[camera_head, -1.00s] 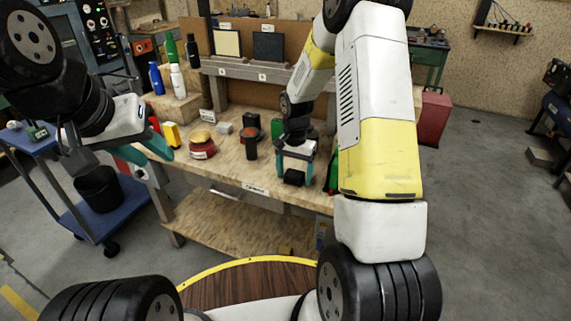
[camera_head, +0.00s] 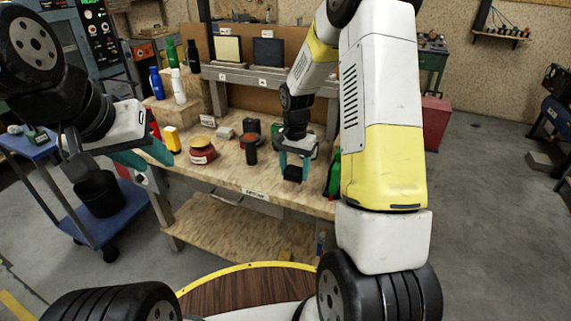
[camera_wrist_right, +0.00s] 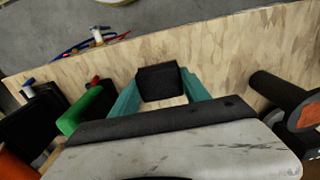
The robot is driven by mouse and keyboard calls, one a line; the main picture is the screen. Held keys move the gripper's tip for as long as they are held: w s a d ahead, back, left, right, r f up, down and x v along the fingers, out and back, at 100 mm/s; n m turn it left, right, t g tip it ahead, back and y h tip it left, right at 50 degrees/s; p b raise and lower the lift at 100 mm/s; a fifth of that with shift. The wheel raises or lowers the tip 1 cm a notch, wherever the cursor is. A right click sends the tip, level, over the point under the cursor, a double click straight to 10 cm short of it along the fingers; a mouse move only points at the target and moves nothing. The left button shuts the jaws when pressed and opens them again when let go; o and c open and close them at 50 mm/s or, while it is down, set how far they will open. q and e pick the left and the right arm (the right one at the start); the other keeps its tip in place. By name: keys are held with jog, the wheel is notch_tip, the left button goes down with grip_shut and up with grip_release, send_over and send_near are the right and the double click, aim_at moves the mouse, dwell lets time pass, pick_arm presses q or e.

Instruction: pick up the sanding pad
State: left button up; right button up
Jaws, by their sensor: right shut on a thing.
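The sanding pad is a small black block (camera_head: 293,173), near the front edge of the workbench. My right gripper (camera_head: 292,171) has its teal fingers shut on it, one on each side. In the right wrist view the pad (camera_wrist_right: 160,82) sits between the fingertips of the right gripper (camera_wrist_right: 161,88), with bench wood around it. I cannot tell how far it is above the bench top. My left gripper (camera_head: 152,160) is at the left end of the bench, its teal fingers apart and empty.
A blue cart (camera_head: 75,215) stands at left.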

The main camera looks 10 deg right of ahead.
jog(key=s+a, duration=0.2)
jog(key=s, duration=0.5)
jog(key=s+a+r, duration=0.1)
jog(key=s+a, duration=0.2)
jog(key=s, duration=0.4)
jog(key=shift+s+a, duration=0.2)
jog(key=shift+s, duration=0.2)
jog(key=shift+r, duration=0.1)
